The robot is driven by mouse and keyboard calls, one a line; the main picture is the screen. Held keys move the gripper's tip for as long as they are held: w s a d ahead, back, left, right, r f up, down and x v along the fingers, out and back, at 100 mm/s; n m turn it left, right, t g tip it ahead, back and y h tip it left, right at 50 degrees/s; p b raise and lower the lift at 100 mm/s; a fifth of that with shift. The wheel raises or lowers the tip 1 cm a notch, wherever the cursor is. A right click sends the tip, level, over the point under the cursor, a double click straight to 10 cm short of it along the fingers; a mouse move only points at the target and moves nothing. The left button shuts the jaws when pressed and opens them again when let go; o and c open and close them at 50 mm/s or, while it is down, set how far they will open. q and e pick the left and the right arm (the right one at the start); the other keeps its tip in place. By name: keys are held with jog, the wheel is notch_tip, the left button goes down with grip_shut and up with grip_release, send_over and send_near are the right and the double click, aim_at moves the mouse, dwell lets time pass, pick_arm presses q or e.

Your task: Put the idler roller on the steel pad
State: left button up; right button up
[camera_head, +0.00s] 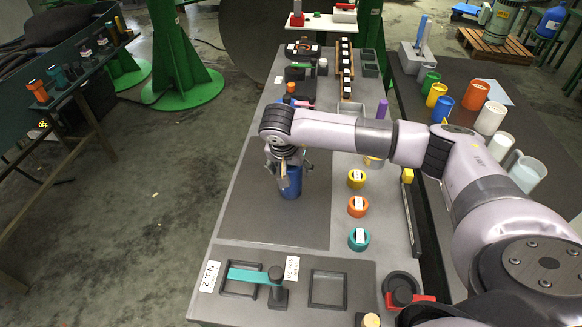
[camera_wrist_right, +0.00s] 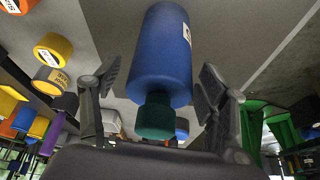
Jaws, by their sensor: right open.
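A blue cylinder (camera_head: 291,187), which may be the idler roller, stands on a flat dark grey area (camera_head: 262,222) of the table. I cannot tell for sure whether this area is the steel pad. In the right wrist view the blue cylinder (camera_wrist_right: 160,58) shows a white label and a narrower dark green end. My right gripper (camera_head: 287,168) is over the cylinder in the head view. In the wrist view its spread fingers (camera_wrist_right: 160,85) are on either side of the cylinder, with gaps visible. My left gripper is not in view.
Yellow (camera_head: 356,179), orange (camera_head: 358,206) and teal (camera_head: 359,238) rings lie right of the dark area. A front plate (camera_head: 300,262) bears two square frames and a teal lever (camera_head: 255,276). Several coloured cups stand on the right table. The dark area's front is clear.

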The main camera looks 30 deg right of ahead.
jog(key=shift+r, duration=0.1)
jog(key=shift+r, duration=0.2)
jog(key=b+v, duration=0.3)
jog(key=v, duration=0.8)
jog(key=shift+s+a+r, duration=0.15)
jog(key=shift+s+r, duration=0.05)
jog(key=shift+r, duration=0.1)
